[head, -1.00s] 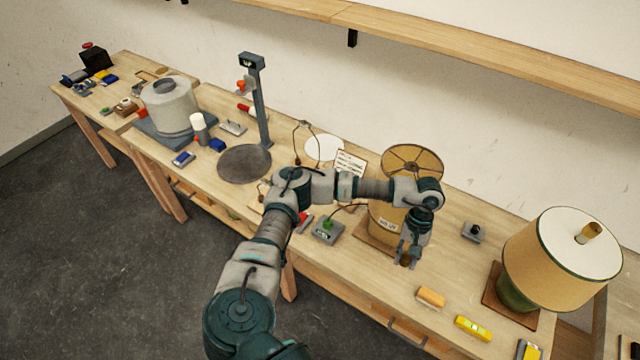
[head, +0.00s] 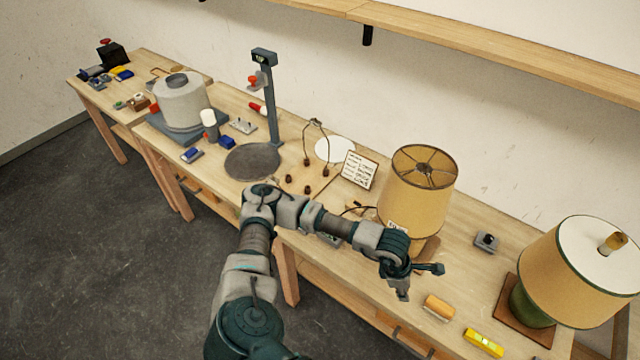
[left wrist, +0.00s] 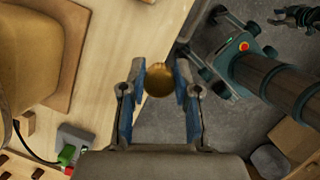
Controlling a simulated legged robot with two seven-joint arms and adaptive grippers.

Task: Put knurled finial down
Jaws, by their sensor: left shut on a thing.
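The knurled finial (left wrist: 159,80) shows in the left wrist view as a round brass piece between my fingertips. My left gripper (left wrist: 160,88) is shut on it, with a blue-padded finger on each side. In the head view my left gripper (head: 412,280) hangs near the bench's front edge, in front of the drum-shaded lamp (head: 418,190). The finial cannot be made out there. In the left wrist view, floor lies behind the finial and the bench edge is just left of it.
On the wooden bench (head: 468,265), an orange-tan block (head: 438,307) and a yellow level (head: 484,343) lie right of the gripper. A grey fixture (head: 486,242) sits farther back. A green-based lamp (head: 575,270) stands at the right.

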